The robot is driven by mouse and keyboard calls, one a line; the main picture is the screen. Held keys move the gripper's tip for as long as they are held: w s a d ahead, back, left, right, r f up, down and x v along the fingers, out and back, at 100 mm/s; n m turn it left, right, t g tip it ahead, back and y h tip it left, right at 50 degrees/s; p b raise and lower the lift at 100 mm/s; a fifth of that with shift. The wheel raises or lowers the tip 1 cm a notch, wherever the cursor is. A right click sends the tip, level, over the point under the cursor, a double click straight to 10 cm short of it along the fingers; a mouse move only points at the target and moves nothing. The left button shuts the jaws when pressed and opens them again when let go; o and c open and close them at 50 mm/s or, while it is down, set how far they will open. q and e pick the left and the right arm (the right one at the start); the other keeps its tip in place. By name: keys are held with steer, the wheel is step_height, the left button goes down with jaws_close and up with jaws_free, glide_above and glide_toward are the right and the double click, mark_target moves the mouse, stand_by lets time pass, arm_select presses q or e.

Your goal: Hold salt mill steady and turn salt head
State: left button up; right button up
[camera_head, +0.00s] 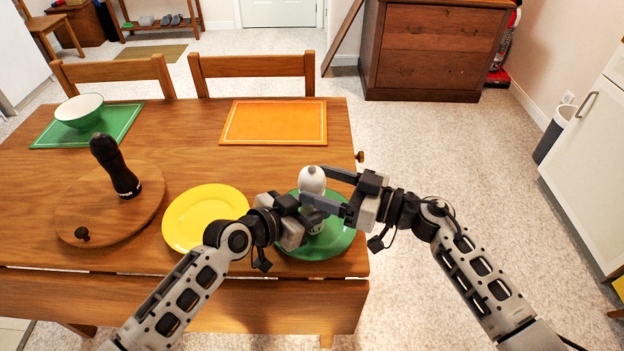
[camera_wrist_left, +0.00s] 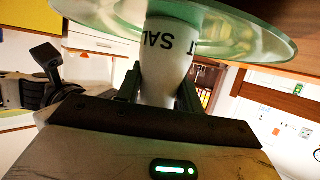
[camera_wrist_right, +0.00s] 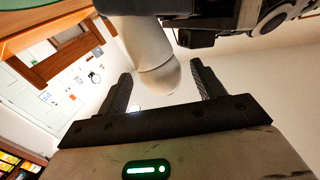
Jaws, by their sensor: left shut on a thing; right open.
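The white salt mill (camera_head: 312,180) is upright over the green plate (camera_head: 340,240) at the table's front right corner. Its lettering shows upside down in the left wrist view, on the mill body (camera_wrist_left: 165,65). My left gripper (camera_wrist_left: 160,92) is shut on the body from the front left. My right gripper (camera_wrist_right: 160,76) is open, with its fingers on either side of the rounded salt head (camera_wrist_right: 155,62); a gap shows beside the head. In the head view, the grippers hide much of the mill's lower part.
A yellow plate (camera_head: 190,222) lies left of the green one. A black mill (camera_head: 116,168) stands on a round wooden board (camera_head: 85,205). An orange mat (camera_head: 275,122), a green mat (camera_head: 122,122) and a bowl (camera_head: 79,111) are farther back.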

steer(key=shift+x, duration=1.3)
steer(key=c, duration=1)
steer(key=shift+m+t, duration=0.3)
steer(key=shift+t, duration=0.1)
steer(key=m+t+h, duration=0.1)
steer(key=t, duration=0.1)
steer(key=shift+m+t+h, duration=0.3)
steer(key=shift+h, duration=0.1)
steer(key=m+t+h, duration=0.4)
steer(key=t+h, duration=0.1)
steer(key=shift+r+m, duration=0.1)
steer(key=shift+m, duration=0.3)
steer(key=shift+m+h, duration=0.3)
steer(key=shift+h, duration=0.2)
